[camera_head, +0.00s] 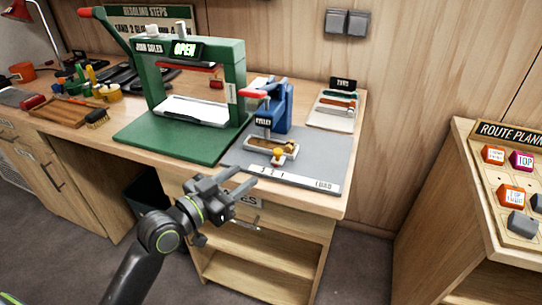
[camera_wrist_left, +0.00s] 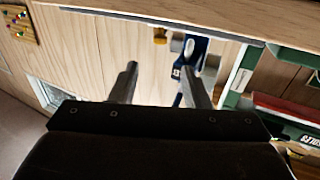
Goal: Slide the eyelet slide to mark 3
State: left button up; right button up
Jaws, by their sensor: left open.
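The blue eyelet press (camera_head: 281,112), with a red handle, stands on a grey base board on the bench; its blue body also shows in the left wrist view (camera_wrist_left: 190,58). Under it is the slide (camera_head: 268,143), a light tray with a brown piece and a yellow knob (camera_head: 278,154) at its front. A white mark strip (camera_head: 300,181) along the board's front edge reads 3, 2, 1 and LOAD; I cannot tell exactly which mark the slide lines up with. My left gripper (camera_head: 248,176) is open and empty, in front of the bench edge, apart from the knob.
A green sole press (camera_head: 239,90) with an OPEN sign stands left of the eyelet press. A tray with tools (camera_head: 331,112) lies at the back right. A route planner board (camera_head: 512,217) is on a separate cabinet at right. Bare floor lies between.

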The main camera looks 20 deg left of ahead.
aim_at(274, 154)
pick_arm(q)
jog(key=x, duration=1)
jog(key=shift+w+d, duration=0.15)
jog(key=shift+w, duration=0.2)
grip_shut()
